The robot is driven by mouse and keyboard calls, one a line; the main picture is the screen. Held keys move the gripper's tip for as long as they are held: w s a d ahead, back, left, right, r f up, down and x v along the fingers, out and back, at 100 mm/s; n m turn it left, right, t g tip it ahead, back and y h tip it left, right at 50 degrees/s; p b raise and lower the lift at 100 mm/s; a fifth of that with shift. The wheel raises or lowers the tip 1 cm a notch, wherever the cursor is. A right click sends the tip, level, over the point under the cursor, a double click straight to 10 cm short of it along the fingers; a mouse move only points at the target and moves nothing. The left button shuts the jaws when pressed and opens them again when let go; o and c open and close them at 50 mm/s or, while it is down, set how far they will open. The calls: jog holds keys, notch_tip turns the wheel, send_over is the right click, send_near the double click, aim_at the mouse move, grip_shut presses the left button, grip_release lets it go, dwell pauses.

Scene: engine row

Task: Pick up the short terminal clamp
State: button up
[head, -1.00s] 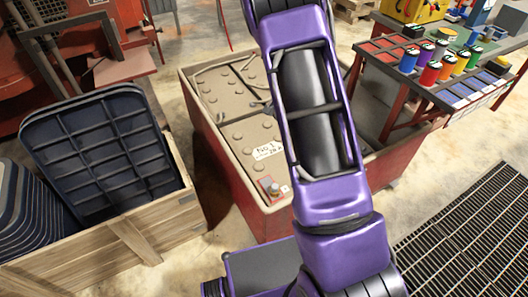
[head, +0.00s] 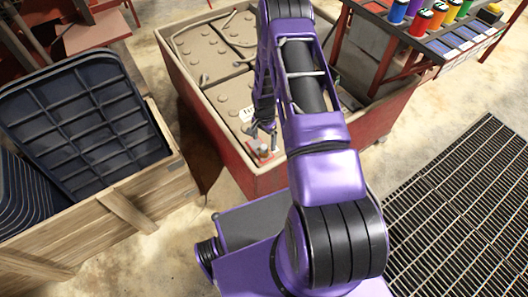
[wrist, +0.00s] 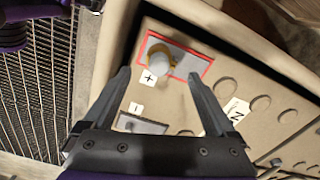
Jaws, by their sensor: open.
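A short, pale, round-topped piece with a brass-coloured collar (wrist: 174,60) stands on a grey, red-edged plate by the plus label; it looks like the terminal clamp. In the head view this piece (head: 263,152) is small, at the near corner of the battery (head: 228,95). My gripper (wrist: 160,76) is open and empty in the wrist view. Its two fingertips lie to either side of and just below the piece in the picture, apart from it. In the head view my gripper (head: 263,127) hangs above that corner; the height gap is hard to tell.
The battery sits in a red, beige-rimmed box (head: 225,152). A second plate (wrist: 141,123) lies by the minus label. A wooden crate (head: 110,215) with dark trays stands left. A rack with coloured cans (head: 420,22) is at the upper right, and a floor grating (head: 460,190) at the right.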

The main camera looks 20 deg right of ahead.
aim_at(264, 146)
jog(key=shift+s+a+f+b, duration=0.1)
jog(key=shift+f+b, duration=0.2)
jog(key=shift+f, duration=2.75)
jog(key=shift+c, duration=0.3)
grip_shut()
